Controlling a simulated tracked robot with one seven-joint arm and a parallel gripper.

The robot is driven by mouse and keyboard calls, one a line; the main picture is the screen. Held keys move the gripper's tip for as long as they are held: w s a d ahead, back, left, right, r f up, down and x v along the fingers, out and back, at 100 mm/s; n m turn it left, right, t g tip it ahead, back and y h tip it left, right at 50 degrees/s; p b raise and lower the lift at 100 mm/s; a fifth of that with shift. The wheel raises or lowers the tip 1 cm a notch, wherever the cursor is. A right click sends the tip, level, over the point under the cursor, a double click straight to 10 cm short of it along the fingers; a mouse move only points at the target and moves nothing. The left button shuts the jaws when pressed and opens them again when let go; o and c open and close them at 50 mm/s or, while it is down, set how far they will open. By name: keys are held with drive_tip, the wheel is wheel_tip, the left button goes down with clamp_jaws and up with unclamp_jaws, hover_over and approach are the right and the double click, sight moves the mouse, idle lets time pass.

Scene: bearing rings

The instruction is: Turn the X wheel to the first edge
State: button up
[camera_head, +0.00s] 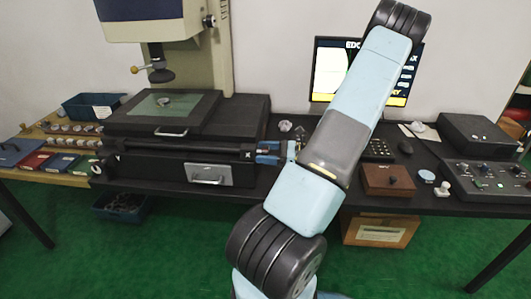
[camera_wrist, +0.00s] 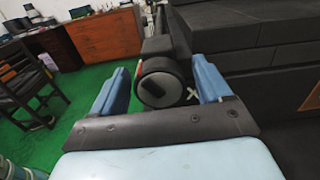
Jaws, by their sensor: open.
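The X wheel (camera_wrist: 158,88) is a round disc with a pale face, a dark rim and a black crank knob, at the end of a dark block. It faces the wrist camera. My gripper (camera_wrist: 160,68) is open, with one blue finger on each side of the wheel and a visible gap on both sides. In the head view my gripper (camera_head: 262,152) is at the right end of the machine's dark front bar; the wheel is mostly hidden there. A bearing ring (camera_head: 163,100) lies on the glass stage (camera_head: 185,108) under the lens (camera_head: 160,75).
The dark stage body (camera_wrist: 275,70) stands close to the right finger. A monitor (camera_head: 325,70), a wooden box (camera_head: 388,180) and a control panel (camera_head: 487,184) are on the table to the right. A bin (camera_head: 90,105) and trays of rings stand at left.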

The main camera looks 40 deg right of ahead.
drive_tip(key=c, duration=1)
drive_tip(key=shift+c, duration=0.2)
drive_tip(key=o, duration=1)
drive_tip(key=shift+o, duration=0.2)
drive_tip(key=v, duration=1.3)
drive_tip(key=shift+s+d, duration=0.25)
drive_tip(key=shift+d, duration=0.05)
